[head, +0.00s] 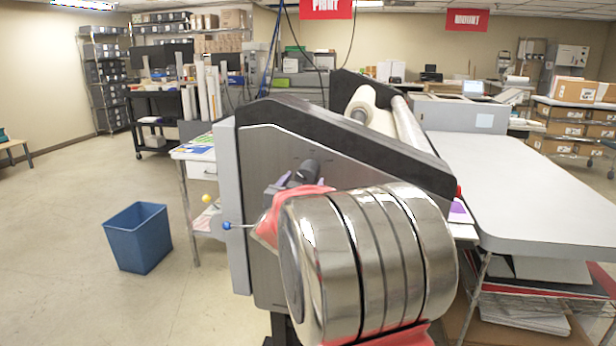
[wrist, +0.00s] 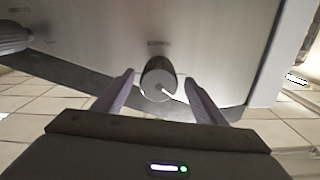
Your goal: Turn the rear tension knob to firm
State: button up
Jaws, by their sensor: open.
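The laminator (head: 330,150) has a grey metal side panel facing me. A dark round tension knob (head: 309,169) sticks out from the panel, partly hidden by my gripper (head: 298,183). In the wrist view the knob (wrist: 153,72) shows a grey end face with a white pointer line toward the lower right. My gripper (wrist: 160,76) is open, with one purple finger on each side of the knob and a visible gap on both sides. Small marks (wrist: 158,43) on the panel near the knob are too small to read. I cannot tell which setting the pointer marks.
A ridged dark cylinder (wrist: 14,38), perhaps another knob, shows at the wrist view's upper left. A blue-tipped lever (head: 227,225) sticks out left of the panel. A blue bin (head: 138,238) stands on open floor at left. A grey worktable (head: 535,190) fills the right.

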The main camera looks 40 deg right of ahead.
jog(key=shift+x, duration=2.55)
jog(key=c, duration=1)
